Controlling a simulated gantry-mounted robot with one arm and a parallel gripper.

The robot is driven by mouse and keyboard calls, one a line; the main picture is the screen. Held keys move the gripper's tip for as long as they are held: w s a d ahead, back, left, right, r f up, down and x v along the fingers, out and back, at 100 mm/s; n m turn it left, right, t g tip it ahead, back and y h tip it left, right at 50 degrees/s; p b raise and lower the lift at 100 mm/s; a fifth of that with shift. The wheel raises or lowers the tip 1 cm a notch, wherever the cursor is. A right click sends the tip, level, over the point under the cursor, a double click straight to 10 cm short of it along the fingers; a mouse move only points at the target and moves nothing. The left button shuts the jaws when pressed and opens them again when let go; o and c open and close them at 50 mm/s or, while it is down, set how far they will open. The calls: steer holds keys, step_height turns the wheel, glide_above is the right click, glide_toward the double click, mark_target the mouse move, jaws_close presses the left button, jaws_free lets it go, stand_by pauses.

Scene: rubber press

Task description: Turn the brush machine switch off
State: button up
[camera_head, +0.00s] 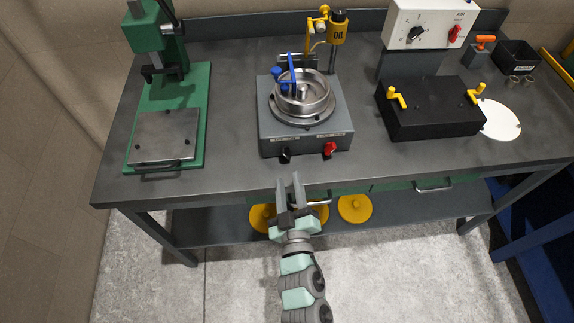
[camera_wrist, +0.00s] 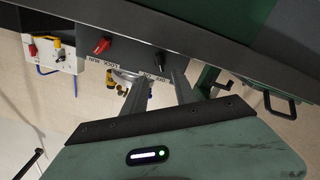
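The brush machine (camera_head: 337,118) is a grey box with a round metal bowl on top, in the middle of the table. Its front face carries a black knob (camera_head: 286,155) on the left and a red switch (camera_head: 330,148) on the right. In the wrist view the black knob (camera_wrist: 160,60) and the red switch (camera_wrist: 102,46) both show beyond the fingers. My gripper (camera_head: 290,183) is open and empty, in front of the table edge, below the black knob and left of the red switch. It touches neither.
A green press (camera_head: 190,120) stands at the left. A black box (camera_head: 430,115) with yellow handles and a white control box (camera_head: 425,22) stand at the right. Yellow discs (camera_head: 355,208) lie on the lower shelf. The table front (camera_head: 230,172) between press and brush machine is clear.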

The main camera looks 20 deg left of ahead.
steer(key=shift+v, duration=1.55)
steer(key=shift+r, duration=0.1)
